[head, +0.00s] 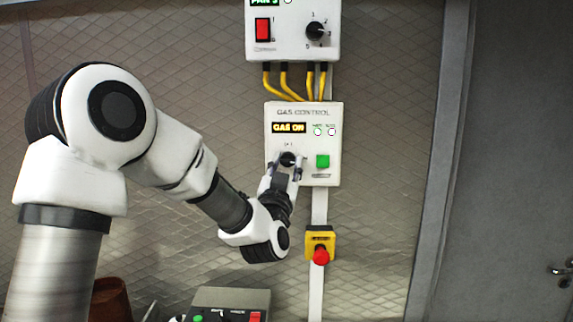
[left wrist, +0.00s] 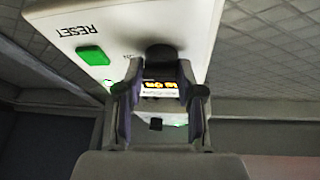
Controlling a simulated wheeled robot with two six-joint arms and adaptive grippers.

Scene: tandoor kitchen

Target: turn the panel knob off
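The white gas control panel (head: 304,112) is on the tiled wall, with a lit "GAS ON" display (head: 289,128). Its black round knob (head: 288,158) sits at the lower left of the panel face. In the left wrist view the knob (left wrist: 162,54) shows just beyond the fingertips, between their lines. My left gripper (head: 284,168) is open and empty in front of the knob, its fingers apart; in the left wrist view the gripper (left wrist: 160,76) points at the knob. I cannot tell whether a finger touches it. My right gripper is not in view.
A green button (head: 323,161) is right of the knob, marked RESET in the left wrist view. A yellow box with a red emergency button (head: 320,256) hangs below. Another control box (head: 291,45) with a red switch is above, joined by yellow cables (head: 284,80). A grey door is at right.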

